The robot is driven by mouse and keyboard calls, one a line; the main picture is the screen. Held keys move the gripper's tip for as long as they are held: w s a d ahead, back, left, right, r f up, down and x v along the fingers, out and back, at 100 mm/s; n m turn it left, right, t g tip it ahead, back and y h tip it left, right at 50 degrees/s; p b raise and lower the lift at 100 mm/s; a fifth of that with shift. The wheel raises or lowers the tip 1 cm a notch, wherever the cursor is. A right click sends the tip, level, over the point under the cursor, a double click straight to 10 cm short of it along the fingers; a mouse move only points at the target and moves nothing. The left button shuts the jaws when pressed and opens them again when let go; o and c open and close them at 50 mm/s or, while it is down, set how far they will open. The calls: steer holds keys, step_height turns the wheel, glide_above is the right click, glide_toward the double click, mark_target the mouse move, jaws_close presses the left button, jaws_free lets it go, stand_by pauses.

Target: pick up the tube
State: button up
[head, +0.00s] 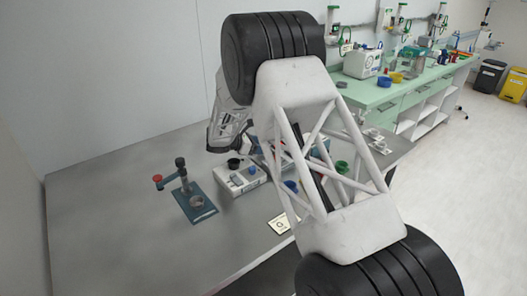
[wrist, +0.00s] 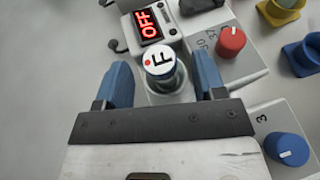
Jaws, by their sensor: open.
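My gripper (wrist: 162,76) is open, with one blue finger on the left of the tube and one on the right. Gaps show between the tube and both fingers. In the head view my arm covers much of the work area, and I cannot make out the tube there.
The device has a red OFF display (wrist: 148,22), a red knob (wrist: 231,41) and a blue knob (wrist: 287,149) close by. Yellow and blue cups (wrist: 303,58) stand at the right. A teal stand (head: 198,207) is on the grey table (head: 110,215), whose left part is clear.

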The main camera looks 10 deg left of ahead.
steer(key=shift+x, duration=1.9)
steer(key=c, duration=1.1)
steer(key=shift+r, duration=1.5)
steer(key=shift+s+r, duration=0.25)
steer(key=shift+s, duration=0.05)
steer(key=s+d, duration=0.1)
steer(key=s, duration=0.4)
steer(key=s+d+r, duration=0.1)
steer(key=s+d, duration=0.1)
steer(key=s, duration=0.2)
steer(key=s+d, duration=0.2)
steer(key=s, duration=0.3)
steer(key=shift+s+r, duration=0.2)
steer(key=shift+s, duration=0.15)
